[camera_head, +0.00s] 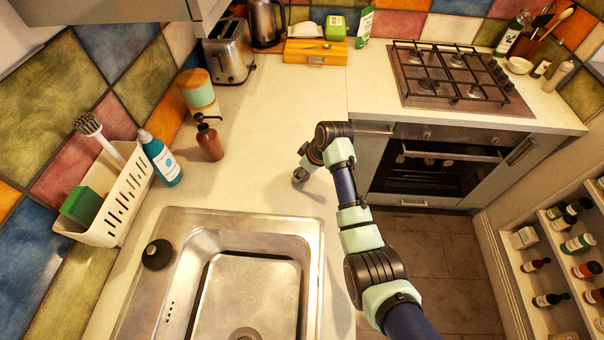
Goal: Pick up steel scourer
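I cannot make out a steel scourer for certain in the head view. My arm reaches in from the bottom right and bends down over the counter. Its end, my gripper (300,175), is low over the counter behind the sink's right rear corner. The gripper is small and partly hidden by my own wrist, so its fingers and anything between them cannot be told.
The steel sink (315,235) is in front. A white caddy (118,205) with a brush and green sponge, a blue bottle (160,160) and a brown pump bottle (209,140) stand left. A toaster (229,52) and hob (455,85) are farther back. The middle counter (285,110) is clear.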

